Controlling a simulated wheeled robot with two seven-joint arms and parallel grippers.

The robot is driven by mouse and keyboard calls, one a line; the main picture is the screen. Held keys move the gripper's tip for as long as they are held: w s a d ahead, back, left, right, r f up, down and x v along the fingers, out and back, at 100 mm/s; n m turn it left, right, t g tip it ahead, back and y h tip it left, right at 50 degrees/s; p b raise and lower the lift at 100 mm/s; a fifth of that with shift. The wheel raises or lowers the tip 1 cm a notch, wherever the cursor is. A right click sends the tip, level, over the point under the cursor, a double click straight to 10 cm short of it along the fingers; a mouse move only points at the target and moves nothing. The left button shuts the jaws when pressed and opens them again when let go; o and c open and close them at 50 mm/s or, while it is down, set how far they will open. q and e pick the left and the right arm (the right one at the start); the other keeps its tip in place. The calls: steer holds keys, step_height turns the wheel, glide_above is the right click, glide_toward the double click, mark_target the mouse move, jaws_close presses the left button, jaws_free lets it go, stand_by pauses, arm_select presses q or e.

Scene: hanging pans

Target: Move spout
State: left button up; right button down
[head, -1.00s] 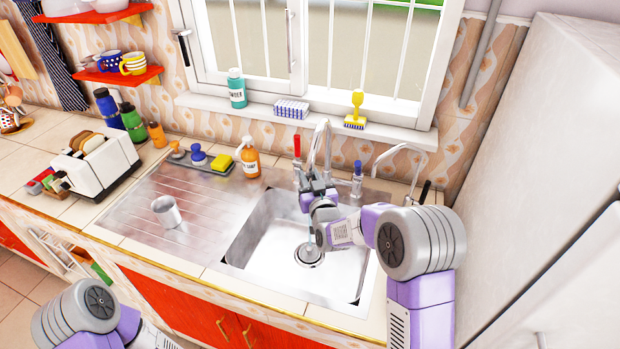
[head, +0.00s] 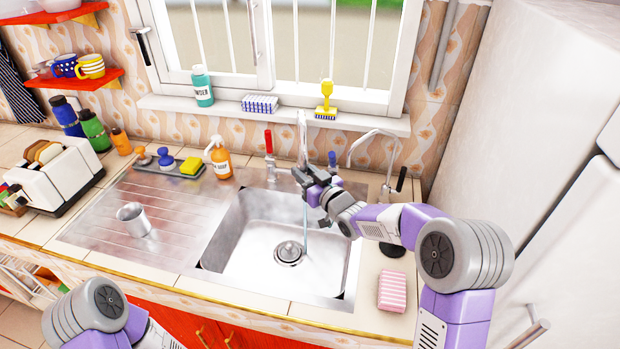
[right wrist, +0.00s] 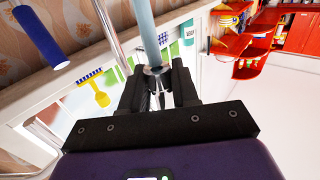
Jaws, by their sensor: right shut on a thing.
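The metal faucet spout (head: 302,135) rises behind the sink (head: 235,275), and its lower end is partly hidden by my right gripper (head: 314,182). My right gripper is shut on the spout's end. In the right wrist view the two black jaws (right wrist: 158,85) close around the spout's tip (right wrist: 155,71). A pale blue water stream (right wrist: 147,30) runs from the tip. In the head view the stream (head: 305,215) falls into the basin, right of the drain (head: 290,252). My left arm shows at the lower left; its gripper is out of view.
A red-handled tap (head: 269,152) and a blue-handled tap (head: 332,160) flank the spout. A second thin curved faucet (head: 375,135) stands right. A metal cup (head: 134,219) is on the drainboard. A pink striped sponge (head: 392,290) lies right of the sink, near the white fridge (head: 530,110).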

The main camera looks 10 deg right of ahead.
steer(key=d, duration=0.8)
steer(key=shift+w+d, duration=0.15)
steer(key=shift+w, duration=0.15)
steer(key=c, duration=1)
jaws_free()
